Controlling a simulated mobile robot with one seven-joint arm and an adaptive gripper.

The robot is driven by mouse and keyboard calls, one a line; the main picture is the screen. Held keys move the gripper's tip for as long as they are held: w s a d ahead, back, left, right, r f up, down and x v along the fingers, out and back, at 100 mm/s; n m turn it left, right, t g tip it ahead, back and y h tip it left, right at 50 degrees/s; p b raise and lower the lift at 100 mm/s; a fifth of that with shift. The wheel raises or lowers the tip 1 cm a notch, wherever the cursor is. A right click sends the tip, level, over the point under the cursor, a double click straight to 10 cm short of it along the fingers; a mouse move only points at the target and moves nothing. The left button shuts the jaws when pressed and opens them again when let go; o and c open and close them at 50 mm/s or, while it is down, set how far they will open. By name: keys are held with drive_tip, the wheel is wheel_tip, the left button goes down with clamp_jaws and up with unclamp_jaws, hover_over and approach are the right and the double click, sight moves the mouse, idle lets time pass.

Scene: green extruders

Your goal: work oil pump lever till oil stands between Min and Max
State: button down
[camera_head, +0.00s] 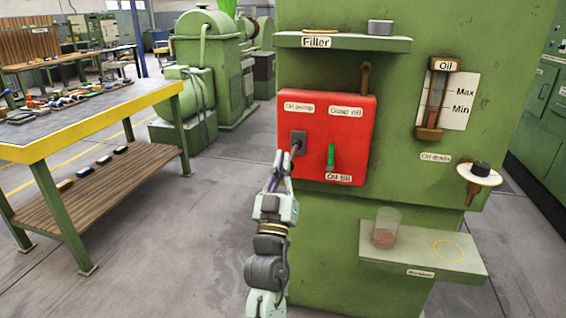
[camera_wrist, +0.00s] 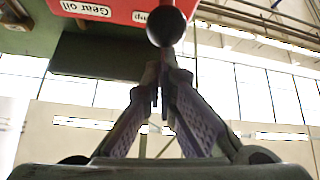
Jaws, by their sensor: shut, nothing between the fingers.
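The red oil box (camera_head: 350,110) on the green machine is labelled "Oil pump", "Gear oil" and "Oil fill". The dark pump lever (camera_head: 297,143) sticks out under the "Oil pump" label. Its round black knob (camera_wrist: 166,26) shows large in the wrist view. My gripper (camera_head: 283,160) is shut and empty, with its fingertips (camera_wrist: 165,68) together beside the knob; whether they touch it I cannot tell. The oil gauge (camera_head: 437,97) has a brown-framed glass beside a white "Max" and "Min" plate (camera_head: 461,100). The oil level is too small to read surely.
A green handle (camera_head: 331,156) stands above "Oil fill", close right of my gripper. The filler shelf (camera_head: 345,42) juts out above. A lower shelf (camera_head: 455,262) holds a glass (camera_head: 386,227) with brown contents. A workbench (camera_head: 60,140) stands left; floor between is clear.

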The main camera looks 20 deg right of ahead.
drive_tip(key=shift+w+d+f+b, duration=0.1)
drive_tip(key=shift+w+f+b, duration=0.05)
drive_tip(key=shift+f+b, duration=2.75)
drive_tip(key=shift+r, duration=0.3)
drive_tip(key=shift+r, duration=0.1)
